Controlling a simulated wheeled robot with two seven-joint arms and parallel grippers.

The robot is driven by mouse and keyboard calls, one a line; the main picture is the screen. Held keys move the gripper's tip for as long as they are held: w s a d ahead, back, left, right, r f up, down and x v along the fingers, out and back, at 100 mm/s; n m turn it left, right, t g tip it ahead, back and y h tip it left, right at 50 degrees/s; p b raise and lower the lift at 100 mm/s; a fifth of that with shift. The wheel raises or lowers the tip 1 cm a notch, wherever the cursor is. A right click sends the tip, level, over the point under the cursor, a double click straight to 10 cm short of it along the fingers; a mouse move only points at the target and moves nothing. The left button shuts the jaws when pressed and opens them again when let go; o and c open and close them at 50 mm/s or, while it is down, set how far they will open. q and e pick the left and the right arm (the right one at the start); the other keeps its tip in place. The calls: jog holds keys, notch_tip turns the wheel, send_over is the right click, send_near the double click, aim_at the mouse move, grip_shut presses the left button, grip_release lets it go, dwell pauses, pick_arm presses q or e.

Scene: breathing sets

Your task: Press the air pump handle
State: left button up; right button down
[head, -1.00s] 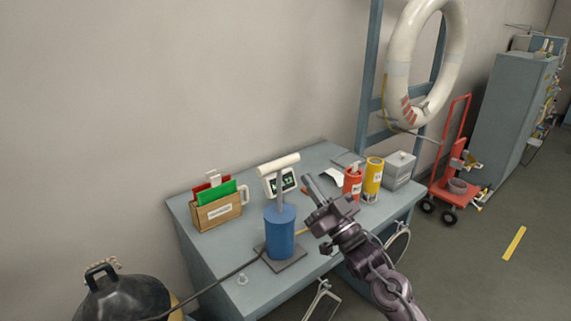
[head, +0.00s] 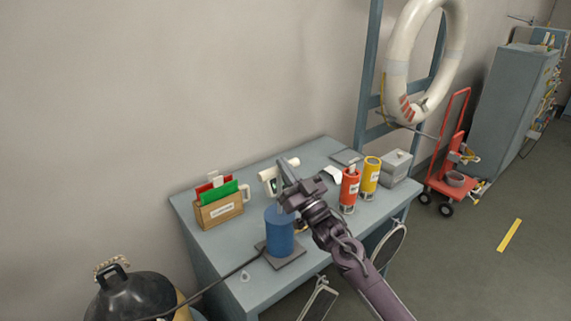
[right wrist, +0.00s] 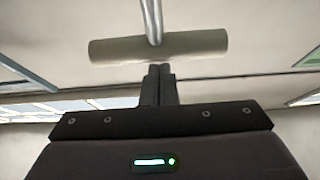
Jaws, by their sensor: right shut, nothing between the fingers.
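The air pump is a blue cylinder (head: 280,236) on a dark square base, upright on the grey-blue table. Its cream T-shaped handle (head: 268,175) is raised at the top of the rod, partly hidden behind my right gripper in the head view. My right gripper (head: 282,167) is shut and empty, its fingers in front of the handle in that view. In the right wrist view the closed fingertips (right wrist: 160,68) point at the middle of the handle bar (right wrist: 195,43), close to it; I cannot tell whether they touch. My left gripper is not in view.
A file box (head: 219,212) stands on the table's left. An orange canister (head: 349,190), a yellow canister (head: 370,180) and a grey box (head: 396,168) stand right of the pump. A dark hose (head: 222,281) runs from the pump toward a black round tank (head: 144,298).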

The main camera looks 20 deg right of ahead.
jog(key=shift+f, duration=0.25)
notch_tip(320, 180, down, 10)
jog(key=b, duration=0.8)
jog(key=shift+r, duration=0.1)
